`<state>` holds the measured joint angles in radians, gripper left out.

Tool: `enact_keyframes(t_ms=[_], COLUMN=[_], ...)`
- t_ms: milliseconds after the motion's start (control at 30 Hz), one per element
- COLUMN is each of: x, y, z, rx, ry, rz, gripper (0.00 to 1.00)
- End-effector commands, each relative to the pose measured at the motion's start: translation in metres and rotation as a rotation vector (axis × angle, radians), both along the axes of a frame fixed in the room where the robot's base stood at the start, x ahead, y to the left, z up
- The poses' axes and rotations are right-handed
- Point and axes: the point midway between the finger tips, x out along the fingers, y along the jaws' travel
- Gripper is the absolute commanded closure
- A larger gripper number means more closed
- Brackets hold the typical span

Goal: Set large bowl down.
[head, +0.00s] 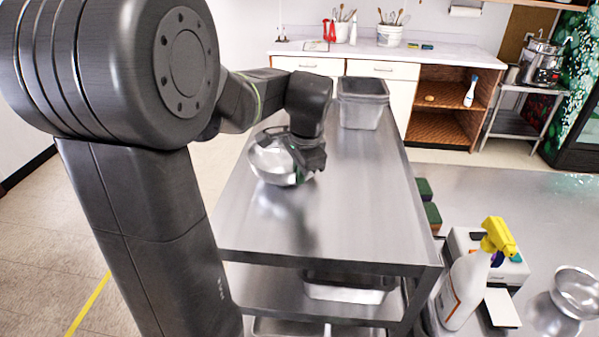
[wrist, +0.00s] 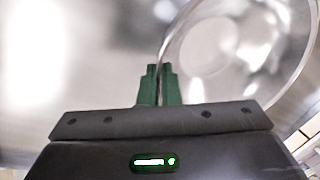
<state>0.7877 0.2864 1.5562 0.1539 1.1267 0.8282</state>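The large bowl (head: 270,163) is shiny metal and shows over the left side of the steel cart top (head: 345,215) in the head view. My gripper (head: 305,175) is at its right, near edge. In the wrist view, the green fingers of my gripper (wrist: 160,82) are close together, with the rim of the large bowl (wrist: 215,50) running between them. The bowl looks roughly upright, with its open side up. I cannot tell whether its base touches the cart top. Part of the bowl is hidden behind my gripper.
Grey stacked tubs (head: 362,108) stand at the cart's far end. The near and right parts of the cart top are clear. A spray bottle (head: 465,285), green sponges (head: 431,213) and another metal bowl (head: 577,292) are to the right.

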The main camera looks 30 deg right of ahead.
Motion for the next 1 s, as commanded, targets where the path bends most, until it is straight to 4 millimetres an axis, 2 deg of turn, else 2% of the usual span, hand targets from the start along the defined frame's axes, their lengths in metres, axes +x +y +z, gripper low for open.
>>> enact_keyframes(t_ms=[67, 100, 167, 200, 433, 567, 667, 1000], x=[0.000, 0.000, 0.000, 0.000, 0.000, -0.001, -0.004, -0.020], y=[0.000, 0.000, 0.000, 0.000, 0.000, 0.000, 0.000, 0.002], z=[-0.003, -0.002, -0.002, -0.002, -0.001, 0.005, 0.020, 0.089], rx=[0.000, 0.000, 0.000, 0.000, 0.000, -0.001, -0.002, -0.002], ry=[0.000, 0.000, 0.000, 0.000, 0.000, -0.001, -0.003, -0.003], rz=[0.000, 0.000, 0.000, 0.000, 0.000, 0.000, 0.000, 0.000], gripper=[1.00, 0.89, 0.77, 0.74, 0.74, 0.74, 0.74, 0.74])
